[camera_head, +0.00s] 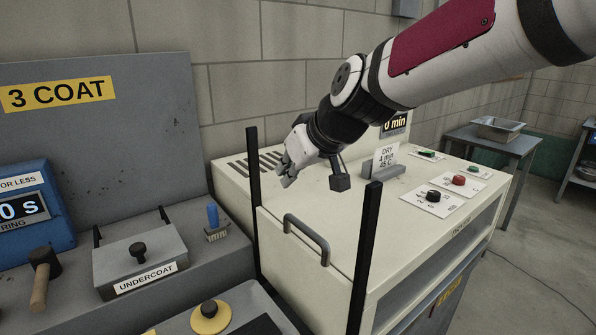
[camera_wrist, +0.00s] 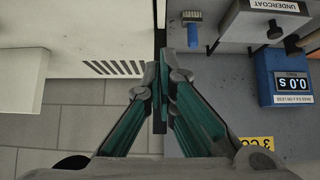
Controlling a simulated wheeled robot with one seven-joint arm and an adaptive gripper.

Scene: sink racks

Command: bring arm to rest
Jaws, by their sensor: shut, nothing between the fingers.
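My gripper (camera_head: 287,173) hangs over the cream dryer cabinet (camera_head: 330,215) in the head view, near its slotted vent and behind the left black post. My arm reaches in from the upper right. In the wrist view my gripper (camera_wrist: 160,72) has its two teal-sided fingers drawn together at the tips. Nothing shows between the fingertips. The exact gap between the gripper and the cabinet top cannot be told.
Two black posts (camera_head: 367,260) stand at the cabinet's front, beside a grey handle (camera_head: 306,240). A sign reading DRY (camera_head: 385,158) and a red button (camera_head: 459,180) are on top. The UNDERCOAT box (camera_head: 140,258), a blue-handled brush (camera_head: 214,225) and a blue timer (camera_head: 30,210) stand left.

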